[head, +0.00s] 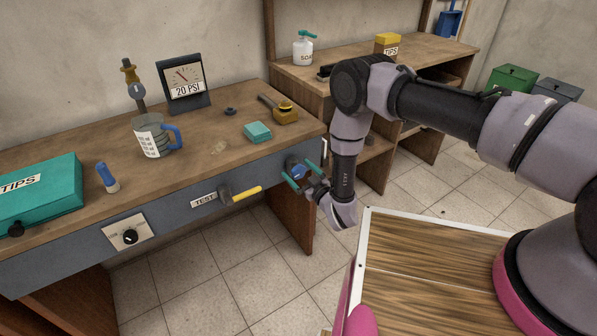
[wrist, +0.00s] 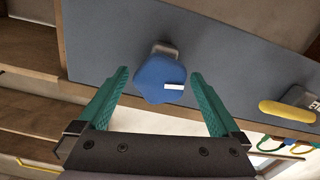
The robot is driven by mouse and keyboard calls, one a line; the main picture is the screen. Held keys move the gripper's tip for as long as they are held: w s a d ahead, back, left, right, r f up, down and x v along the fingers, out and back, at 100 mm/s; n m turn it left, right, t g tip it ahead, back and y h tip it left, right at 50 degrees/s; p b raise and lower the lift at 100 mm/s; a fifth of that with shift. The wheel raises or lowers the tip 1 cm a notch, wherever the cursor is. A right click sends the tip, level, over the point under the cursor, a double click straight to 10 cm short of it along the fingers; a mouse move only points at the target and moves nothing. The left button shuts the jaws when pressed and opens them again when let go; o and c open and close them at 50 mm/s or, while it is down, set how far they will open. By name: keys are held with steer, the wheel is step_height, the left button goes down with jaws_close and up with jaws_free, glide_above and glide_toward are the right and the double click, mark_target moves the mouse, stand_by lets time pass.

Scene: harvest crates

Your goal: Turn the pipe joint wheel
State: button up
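The wheel is a blue lobed knob (head: 297,169) on a metal stem at the right end of the bench's grey front panel. In the wrist view the blue wheel (wrist: 160,78) has a white mark on its right side. My gripper (head: 303,177) is at the wheel, and its green fingers (wrist: 160,85) stand apart on either side of it. A gap shows between each finger and the wheel in the wrist view. The gripper is open and holds nothing. In the head view the fingers partly cover the wheel.
A yellow-handled lever (head: 245,193) beside a TEST label sits left of the wheel on the panel (head: 170,215). A black dial (head: 130,237) is further left. The benchtop (head: 205,140) holds a jug (head: 150,138), a gauge (head: 184,85) and a teal TIPS box (head: 40,195).

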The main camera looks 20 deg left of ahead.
steer(key=v, duration=1)
steer(key=shift+s+d, duration=0.25)
steer(key=shift+s, duration=0.05)
